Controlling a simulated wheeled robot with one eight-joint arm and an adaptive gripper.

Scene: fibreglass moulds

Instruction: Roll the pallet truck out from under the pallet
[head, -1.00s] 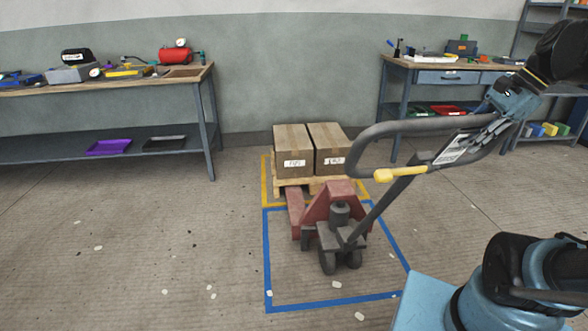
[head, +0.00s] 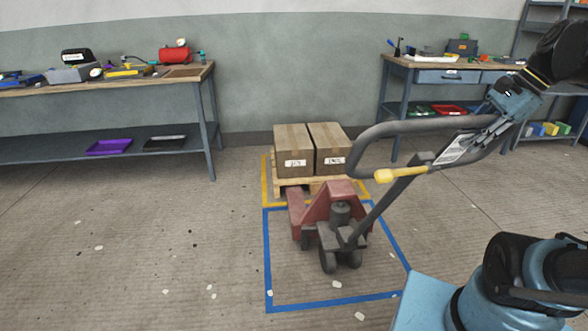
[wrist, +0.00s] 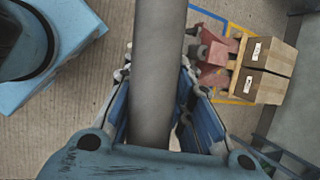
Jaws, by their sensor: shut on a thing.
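The red pallet truck (head: 325,205) stands mostly inside a blue floor outline (head: 267,250), its forks reaching toward the wooden pallet (head: 286,182). How far the forks lie under the pallet is hidden. The pallet stands in a yellow outline (head: 265,180) and bears two cardboard boxes (head: 293,160). The truck's grey loop handle (head: 400,127) tilts up toward the right, with a yellow lever (head: 400,173). My gripper (head: 500,118) is shut on the handle's right side. In the wrist view the grey handle bar (wrist: 157,80) runs between my fingers (wrist: 157,115).
A workbench (head: 120,82) with tools stands at the left wall, and another bench (head: 440,66) at the back right. Shelves (head: 540,25) stand at the far right. The floor left of the blue outline is open, with small pale scraps. My blue base is at the lower right.

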